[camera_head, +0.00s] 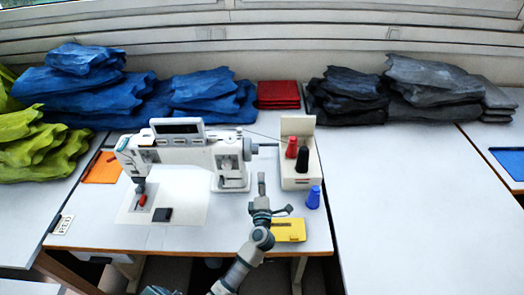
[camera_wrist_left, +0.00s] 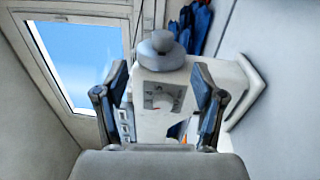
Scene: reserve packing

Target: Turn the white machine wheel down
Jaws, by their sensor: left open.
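The white sewing machine (camera_head: 190,150) stands on the left table, its upright column at its right end. Its wheel (camera_head: 254,149) sticks out from that right end and looks greyish. In the left wrist view the wheel (camera_wrist_left: 162,52) is a rounded disc with a knob, above a dial on the machine's face. My left gripper (camera_head: 274,194) is open and empty, in front of and below the wheel. In the left wrist view the fingers of my left gripper (camera_wrist_left: 158,103) are spread to either side of the machine column; contact cannot be told. My right gripper is out of view.
A white thread stand (camera_head: 296,180) with a red and a black spool stands right of the wheel. A blue spool (camera_head: 313,197) and a yellow case (camera_head: 288,230) lie close to my left arm. Folded cloths line the back. The right table (camera_head: 420,210) is mostly clear.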

